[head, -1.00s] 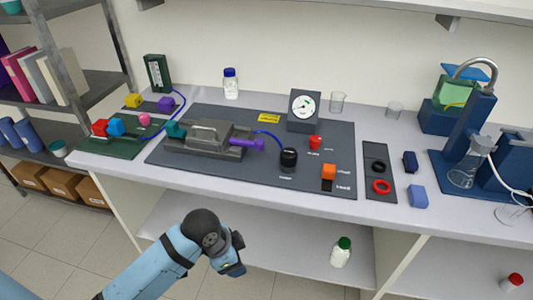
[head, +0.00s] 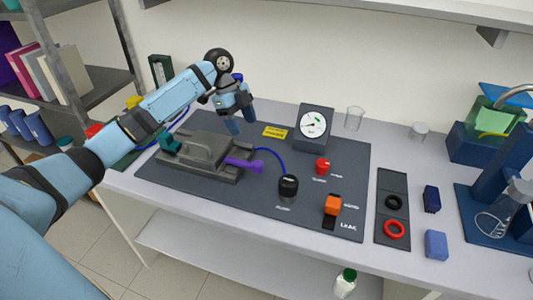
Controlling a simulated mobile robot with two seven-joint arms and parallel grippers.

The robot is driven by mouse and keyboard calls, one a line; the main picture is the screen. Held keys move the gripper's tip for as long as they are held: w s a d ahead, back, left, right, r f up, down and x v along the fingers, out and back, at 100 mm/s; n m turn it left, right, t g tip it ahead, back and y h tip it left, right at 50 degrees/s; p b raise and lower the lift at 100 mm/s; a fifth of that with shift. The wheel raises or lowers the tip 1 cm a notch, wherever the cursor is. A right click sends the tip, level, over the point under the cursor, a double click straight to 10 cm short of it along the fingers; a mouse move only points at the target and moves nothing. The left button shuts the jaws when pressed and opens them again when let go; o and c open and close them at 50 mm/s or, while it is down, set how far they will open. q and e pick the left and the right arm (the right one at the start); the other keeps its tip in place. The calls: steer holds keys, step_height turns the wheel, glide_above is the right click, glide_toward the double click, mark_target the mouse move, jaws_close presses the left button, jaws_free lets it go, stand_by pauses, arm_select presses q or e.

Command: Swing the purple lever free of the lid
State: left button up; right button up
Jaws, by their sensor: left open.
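The purple lever (head: 243,165) sticks out to the right from the grey membrane rig (head: 200,160), at the right end of its lid with a raised handle (head: 193,143). A teal lever (head: 168,142) is at the rig's left end. My left gripper (head: 242,124) is open and empty, pointing down above the dark mat behind the rig, apart from the purple lever. My left arm reaches in from the left and hides part of the green board. My right gripper does not show.
On the dark mat (head: 310,219) stand a gauge (head: 313,124), a black knob (head: 288,187), a red knob (head: 322,166) and an orange switch (head: 332,204). A blue tube curves behind the purple lever. Red and black rings lie on a strip at right.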

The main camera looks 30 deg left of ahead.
mark_target(257, 163)
arm_select(q)
steer(key=x, duration=0.9)
steer(key=p+x, duration=0.1)
steer(key=x, duration=0.3)
steer(key=shift+s+d+f, duration=0.1)
steer(key=shift+s+f, duration=0.1)
steer(key=shift+s, duration=0.1)
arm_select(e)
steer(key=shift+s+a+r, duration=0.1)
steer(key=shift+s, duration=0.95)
arm_select(q)
jaws_close()
steer(key=shift+s+r, duration=0.1)
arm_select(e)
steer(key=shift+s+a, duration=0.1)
